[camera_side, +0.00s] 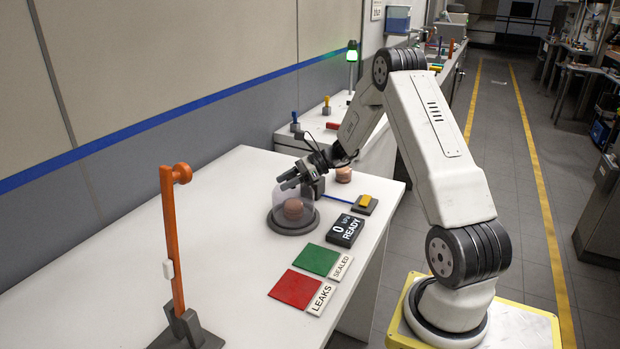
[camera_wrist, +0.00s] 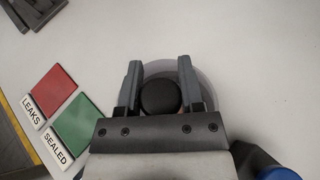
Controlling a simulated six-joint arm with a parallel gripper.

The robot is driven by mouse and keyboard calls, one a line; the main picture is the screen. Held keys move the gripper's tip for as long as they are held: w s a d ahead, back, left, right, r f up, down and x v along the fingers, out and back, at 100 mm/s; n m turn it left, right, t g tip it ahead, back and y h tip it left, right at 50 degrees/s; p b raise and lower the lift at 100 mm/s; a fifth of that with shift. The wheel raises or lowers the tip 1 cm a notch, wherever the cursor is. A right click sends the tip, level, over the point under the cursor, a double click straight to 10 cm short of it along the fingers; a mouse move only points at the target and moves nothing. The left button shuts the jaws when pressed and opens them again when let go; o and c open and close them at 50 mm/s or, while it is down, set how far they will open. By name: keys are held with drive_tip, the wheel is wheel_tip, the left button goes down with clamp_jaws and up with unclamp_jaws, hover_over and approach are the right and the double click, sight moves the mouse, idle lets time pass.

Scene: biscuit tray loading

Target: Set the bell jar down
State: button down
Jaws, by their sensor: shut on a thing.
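The clear bell jar (camera_side: 281,203) stands upright over a pinkish-brown round item (camera_side: 294,209) on a dark round base (camera_side: 292,231). Its lower rim appears to meet the base in the side view, though any small gap is too fine to tell. My gripper (camera_side: 289,180) is at the jar's top, pointing down, shut on its knob. In the wrist view the black knob (camera_wrist: 160,97) sits between the two fingers of my gripper (camera_wrist: 158,85), with the jar's pale round outline (camera_wrist: 206,80) around it.
A display (camera_side: 346,230) reads "0 kPa READY". A green SEALED pad (camera_side: 317,259) and red LEAKS pad (camera_side: 295,289) lie in front. A yellow block (camera_side: 365,201) and another pinkish item (camera_side: 343,175) are right of the jar. An orange post (camera_side: 173,240) stands left.

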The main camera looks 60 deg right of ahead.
drive_tip(key=shift+f, duration=0.1)
idle(0.3)
drive_tip(key=shift+c, duration=1.2)
unclamp_jaws()
drive_tip(key=v, duration=1.2)
